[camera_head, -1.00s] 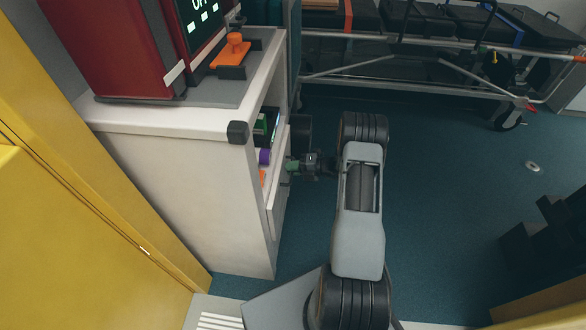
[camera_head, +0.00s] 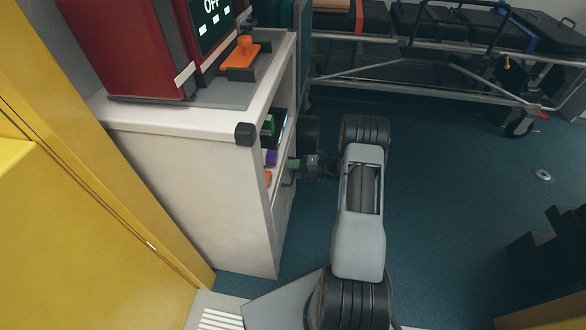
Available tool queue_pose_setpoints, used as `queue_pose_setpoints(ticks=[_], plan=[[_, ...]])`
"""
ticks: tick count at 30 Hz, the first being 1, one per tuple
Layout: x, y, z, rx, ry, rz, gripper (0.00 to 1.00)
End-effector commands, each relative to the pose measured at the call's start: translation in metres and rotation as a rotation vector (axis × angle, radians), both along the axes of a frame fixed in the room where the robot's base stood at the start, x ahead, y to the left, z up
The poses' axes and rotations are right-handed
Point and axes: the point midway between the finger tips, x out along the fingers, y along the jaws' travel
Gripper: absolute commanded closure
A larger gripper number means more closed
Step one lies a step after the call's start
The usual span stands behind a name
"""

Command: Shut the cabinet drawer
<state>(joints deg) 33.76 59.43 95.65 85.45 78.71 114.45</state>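The white cabinet (camera_head: 200,190) stands left of my arm, with its open front facing right. Its drawer (camera_head: 283,200) is low on that front, seen nearly edge-on. The drawer front looks close to the cabinet's edge; whether a gap is left I cannot tell. A dark handle (camera_head: 288,179) shows on it. My gripper (camera_head: 295,165) points left at the drawer front, by its upper edge and the handle. Its fingertips are small and dark, so contact and opening cannot be made out.
Purple (camera_head: 270,158) and green (camera_head: 268,126) items sit inside the cabinet. A red machine (camera_head: 125,50) and an orange object (camera_head: 241,52) are on its top. A wheeled stretcher (camera_head: 430,50) stands at the back. Yellow panels (camera_head: 70,220) border the left.

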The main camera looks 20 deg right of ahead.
Motion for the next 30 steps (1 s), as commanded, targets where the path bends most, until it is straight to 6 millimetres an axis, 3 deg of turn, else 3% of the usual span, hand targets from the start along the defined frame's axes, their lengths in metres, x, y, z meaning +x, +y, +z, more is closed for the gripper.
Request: queue_pose_setpoints(ticks=[18,30], plan=[[-0.061,-0.093,0.024,0.001,0.001,-0.007,0.63],[-0.073,-0.110,0.028,0.001,0.001,-0.004,0.63]])
